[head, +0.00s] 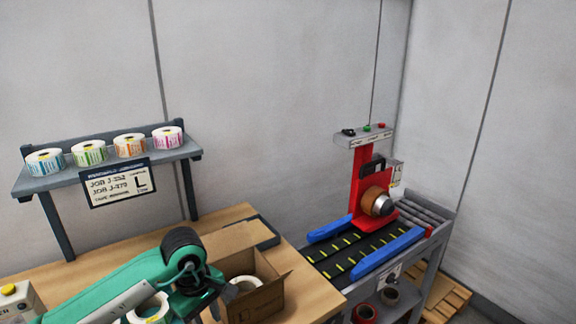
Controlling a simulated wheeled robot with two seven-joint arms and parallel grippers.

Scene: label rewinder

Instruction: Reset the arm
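A green arm (110,290) with a black rounded joint (182,243), which I take for my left arm, comes in from the lower left. It bends down at the joint, over the wooden table (60,275). Dark and green parts below the joint, near the bottom edge, are crowded together, and I cannot make out fingertips or whether they are open or shut. A white label roll (150,308) shows right beside the arm; I cannot tell whether anything holds it. My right gripper is out of view.
An open cardboard box (265,303) with a white roll (243,283) stands right of the arm. A shelf (110,172) carries several label rolls above a job sign (118,183). A red machine (358,185) stands over a conveyor (345,258) with blue rails. A yellow-buttoned box (20,300) sits lower left.

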